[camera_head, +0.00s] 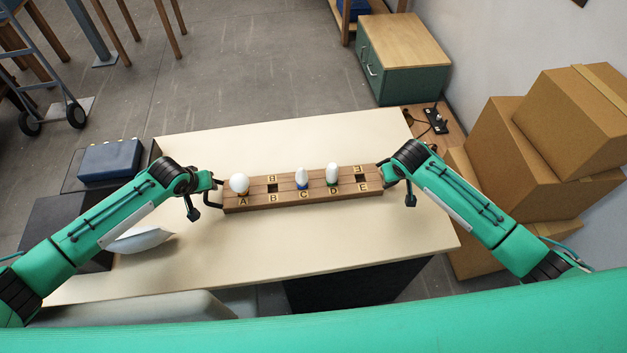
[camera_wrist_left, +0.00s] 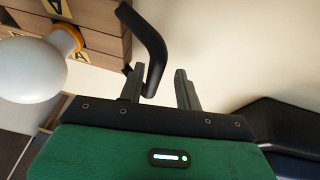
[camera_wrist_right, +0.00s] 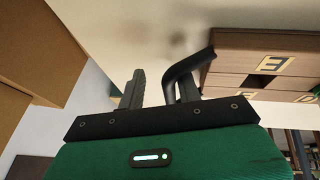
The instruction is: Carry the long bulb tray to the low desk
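The long brown wooden bulb tray (camera_head: 290,203) lies across the cream-topped desk (camera_head: 330,250). Its slots are marked A to E. B and E look empty. A black handle sits at each end. My left gripper (camera_wrist_left: 160,88) is open, with the left handle (camera_wrist_left: 146,42) between its fingers. My right gripper (camera_wrist_right: 161,88) is open, with the right handle (camera_wrist_right: 188,65) between its fingers. Neither visibly clamps its handle.
A blue box (camera_head: 110,158) stands left of the desk. A green cabinet (camera_head: 405,62) stands behind it, right. Cardboard boxes (camera_head: 540,160) are stacked at the right. A pale object (camera_head: 143,240) lies at the desk's left. The desk is bare around the tray.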

